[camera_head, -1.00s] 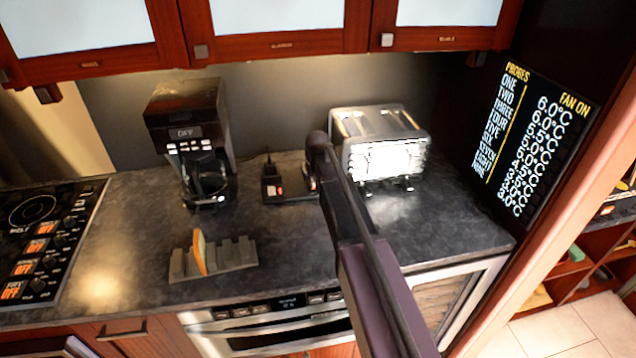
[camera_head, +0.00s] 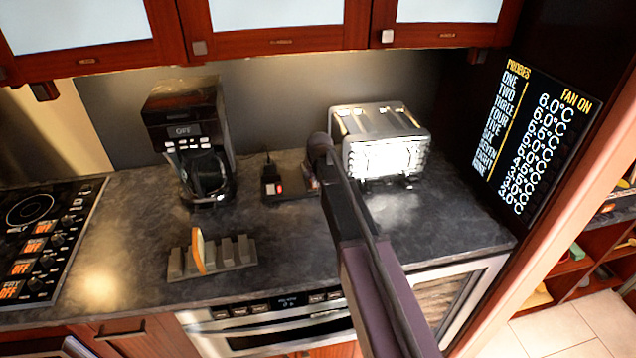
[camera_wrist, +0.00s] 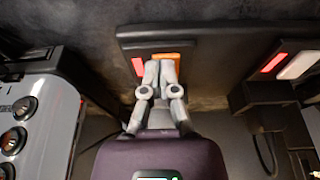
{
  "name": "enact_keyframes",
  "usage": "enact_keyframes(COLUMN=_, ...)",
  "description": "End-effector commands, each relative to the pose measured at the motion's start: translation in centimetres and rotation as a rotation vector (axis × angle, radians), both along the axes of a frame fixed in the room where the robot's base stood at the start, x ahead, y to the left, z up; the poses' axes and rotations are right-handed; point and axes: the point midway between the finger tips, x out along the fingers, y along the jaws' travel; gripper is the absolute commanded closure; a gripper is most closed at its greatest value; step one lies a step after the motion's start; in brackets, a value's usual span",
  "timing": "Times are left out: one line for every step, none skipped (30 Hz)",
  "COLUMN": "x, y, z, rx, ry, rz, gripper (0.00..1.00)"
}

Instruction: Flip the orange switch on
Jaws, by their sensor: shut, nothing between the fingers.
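The orange switch (camera_wrist: 172,57) shows in the wrist view on a dark panel (camera_wrist: 215,44), at the panel's lower edge. A red patch (camera_wrist: 138,67) is just left of it. My gripper (camera_wrist: 161,66) is shut and empty, with its fingertips right at the orange switch and covering part of it. I cannot tell whether they touch it. In the head view my arm reaches over the counter, and its end hides most of the area around the switch.
A silver toaster (camera_head: 385,140) stands close right of my arm; its knobbed side (camera_wrist: 35,125) shows in the wrist view. A second dark unit (camera_head: 271,183), a coffee maker (camera_head: 185,130) and a toast rack (camera_head: 225,262) are left. The front counter (camera_head: 300,245) is clear.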

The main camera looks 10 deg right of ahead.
Motion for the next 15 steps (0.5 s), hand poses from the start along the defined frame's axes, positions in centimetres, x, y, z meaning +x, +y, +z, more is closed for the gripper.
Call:
enact_keyframes(x=0.0, y=0.2, z=0.0, rx=0.0, ry=0.0, rz=0.002, gripper=1.0)
enact_keyframes(x=0.0, y=0.3, z=0.0, rx=0.0, ry=0.0, rz=0.003, gripper=1.0)
enact_keyframes(x=0.0, y=0.4, z=0.0, rx=0.0, ry=0.0, rz=0.004, gripper=1.0)
enact_keyframes(x=0.0, y=0.5, z=0.1, rx=0.001, ry=0.0, rz=0.005, gripper=1.0)
enact_keyframes(x=0.0, y=0.5, z=0.1, rx=0.0, ry=0.001, rz=0.006, gripper=1.0)
enact_keyframes(x=0.0, y=0.6, z=0.2, rx=0.0, ry=0.001, rz=0.007, gripper=1.0)
enact_keyframes(x=0.0, y=0.6, z=0.3, rx=0.0, ry=0.001, rz=0.007, gripper=1.0)
enact_keyframes(x=0.0, y=0.7, z=0.4, rx=0.0, ry=0.001, rz=0.008, gripper=1.0)
enact_keyframes(x=0.0, y=0.7, z=0.5, rx=0.0, ry=0.001, rz=0.008, gripper=1.0)
enact_keyframes(x=0.0, y=0.8, z=0.6, rx=0.001, ry=0.001, rz=0.009, gripper=1.0)
enact_keyframes(x=0.0, y=0.8, z=0.7, rx=0.001, ry=0.001, rz=0.009, gripper=1.0)
enact_keyframes(x=0.0, y=0.8, z=0.9, rx=0.0, ry=0.001, rz=0.009, gripper=1.0)
enact_keyframes(x=0.0, y=0.8, z=1.0, rx=0.0, ry=0.001, rz=0.009, gripper=1.0)
enact_keyframes(x=0.0, y=0.8, z=1.1, rx=0.0, ry=0.001, rz=0.009, gripper=1.0)
enact_keyframes(x=0.0, y=0.8, z=1.3, rx=0.0, ry=0.001, rz=0.009, gripper=1.0)
